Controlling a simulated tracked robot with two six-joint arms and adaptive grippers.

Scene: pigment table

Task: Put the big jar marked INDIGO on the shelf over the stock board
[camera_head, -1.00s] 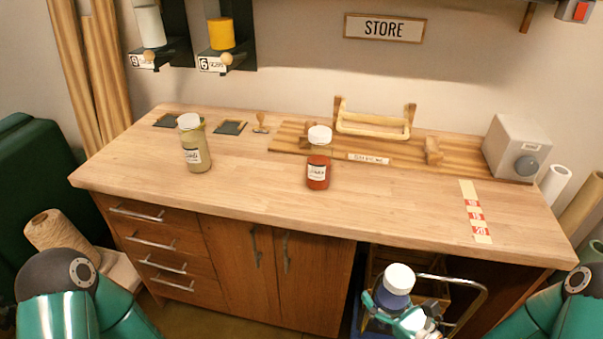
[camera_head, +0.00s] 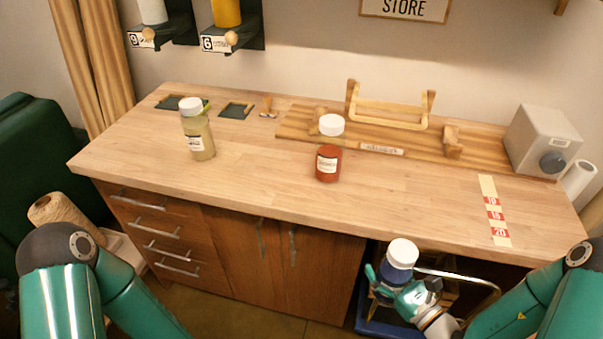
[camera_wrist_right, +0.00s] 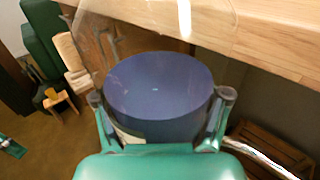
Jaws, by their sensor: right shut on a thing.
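A big jar of dark blue pigment (camera_head: 398,279) with a white lid is held upright in my right gripper (camera_head: 393,290), in front of the table and below its top edge. In the right wrist view the blue jar (camera_wrist_right: 157,95) sits between the two fingers of the gripper (camera_wrist_right: 161,98). Its label is mostly hidden and cannot be read. The stock board (camera_head: 293,124) lies at the back of the table, with a raised pale wooden rack (camera_head: 390,121) at its rear. My left arm shows at lower left, but its gripper is out of view.
A red jar (camera_head: 328,164) with a white lid stands in front of the board. A yellowish jar (camera_head: 199,137) stands at left. A grey box (camera_head: 541,140) is at right, near a marked strip (camera_head: 494,212).

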